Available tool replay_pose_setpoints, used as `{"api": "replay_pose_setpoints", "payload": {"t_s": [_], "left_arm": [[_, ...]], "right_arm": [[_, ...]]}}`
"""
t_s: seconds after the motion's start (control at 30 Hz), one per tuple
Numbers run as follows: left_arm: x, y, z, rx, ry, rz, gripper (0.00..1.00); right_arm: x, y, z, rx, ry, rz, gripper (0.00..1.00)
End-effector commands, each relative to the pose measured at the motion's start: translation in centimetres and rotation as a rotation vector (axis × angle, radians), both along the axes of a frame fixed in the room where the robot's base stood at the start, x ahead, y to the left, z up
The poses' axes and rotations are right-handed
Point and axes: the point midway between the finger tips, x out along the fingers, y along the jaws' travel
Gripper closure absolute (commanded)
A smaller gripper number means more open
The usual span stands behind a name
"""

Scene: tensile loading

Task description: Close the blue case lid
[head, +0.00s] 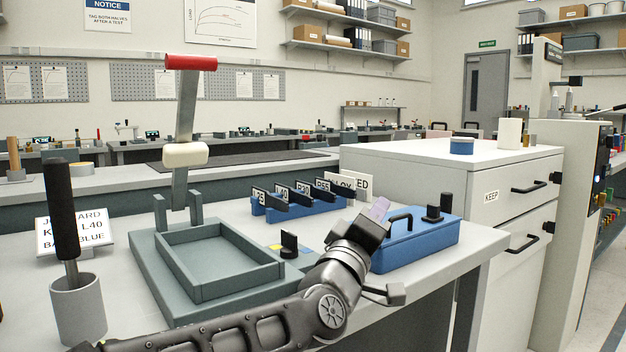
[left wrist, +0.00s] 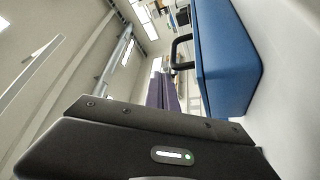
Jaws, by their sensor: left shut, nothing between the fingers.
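The blue case (head: 425,243) sits at the right end of the grey table. Its lid (head: 415,232) appears to lie flat on the body, with a black handle (head: 400,217) standing up from it. Part of the case's left side is hidden behind my left arm. My left gripper (head: 380,208) is shut and empty, with its purplish fingertips just left of the handle and apart from it. In the left wrist view the shut fingers (left wrist: 165,92) point along the side of the blue case (left wrist: 225,60), and the handle (left wrist: 181,54) shows beyond them. My right gripper is out of view.
A grey-green press with a tray (head: 220,262) and upright red-topped lever (head: 185,120) stands left of the case. A blue rack of labelled holders (head: 300,205) is behind. A cup with a black-handled tool (head: 78,305) stands front left. A white drawer cabinet (head: 470,170) is behind right.

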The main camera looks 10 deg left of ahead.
Motion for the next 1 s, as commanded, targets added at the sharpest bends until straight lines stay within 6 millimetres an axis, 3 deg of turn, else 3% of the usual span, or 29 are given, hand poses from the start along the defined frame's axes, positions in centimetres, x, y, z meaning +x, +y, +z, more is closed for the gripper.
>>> {"api": "replay_pose_setpoints", "payload": {"t_s": [0.27, 0.47, 1.0], "left_arm": [[-0.1, 0.0, 0.0, 0.000, 0.000, 0.000, 1.00], [-1.4, 0.4, -0.3, 0.001, 0.000, 0.000, 1.00], [-11.9, 3.2, -0.6, 0.000, -0.002, 0.000, 1.00]], "right_arm": [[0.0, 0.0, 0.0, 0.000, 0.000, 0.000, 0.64], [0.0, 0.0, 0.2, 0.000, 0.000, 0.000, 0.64], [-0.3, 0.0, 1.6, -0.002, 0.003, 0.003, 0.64]]}}
